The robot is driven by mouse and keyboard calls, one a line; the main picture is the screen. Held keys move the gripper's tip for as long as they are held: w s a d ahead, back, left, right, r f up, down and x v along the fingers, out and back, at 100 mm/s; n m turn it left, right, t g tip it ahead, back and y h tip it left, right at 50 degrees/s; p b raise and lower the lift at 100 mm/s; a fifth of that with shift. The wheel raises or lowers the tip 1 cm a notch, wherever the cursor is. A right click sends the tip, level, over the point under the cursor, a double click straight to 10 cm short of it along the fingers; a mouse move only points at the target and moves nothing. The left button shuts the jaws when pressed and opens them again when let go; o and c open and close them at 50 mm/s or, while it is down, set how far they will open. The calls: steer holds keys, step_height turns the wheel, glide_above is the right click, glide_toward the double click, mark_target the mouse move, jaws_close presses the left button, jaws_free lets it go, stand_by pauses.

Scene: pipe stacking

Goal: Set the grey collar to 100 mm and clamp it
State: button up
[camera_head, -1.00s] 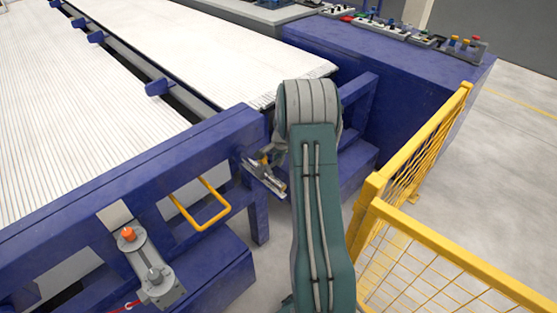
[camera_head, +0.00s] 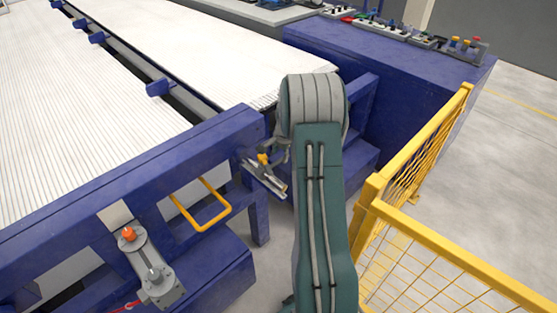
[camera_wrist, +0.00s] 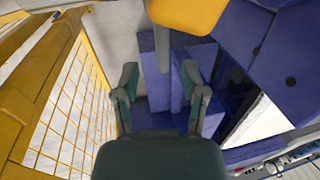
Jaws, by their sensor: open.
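A short metallic rail (camera_head: 268,182) sticks out from the blue frame in the head view, with a small yellow part (camera_head: 264,159) near its upper end. The grey collar is too small to tell apart there. My gripper (camera_wrist: 160,78) is open in the wrist view, its two fingers apart with nothing between them. A large yellow-orange piece (camera_wrist: 188,12) is close to the camera beyond the fingertips, with a narrow bar (camera_wrist: 162,48) below it; I cannot tell whether it is the small yellow part. In the head view my gripper is mostly hidden behind my arm, close to the rail.
A yellow mesh fence (camera_head: 425,228) stands right of my arm and shows on the left in the wrist view (camera_wrist: 75,90). The blue frame (camera_head: 190,165) carries a yellow handle (camera_head: 212,222) and a grey device with an orange knob (camera_head: 128,235). A blue cabinet (camera_head: 400,70) stands behind.

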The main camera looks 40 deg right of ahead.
step_height(320, 180, up, 8)
steer(key=s, duration=0.1)
steer(key=shift+s+r, duration=0.2)
steer(key=shift+s, duration=0.1)
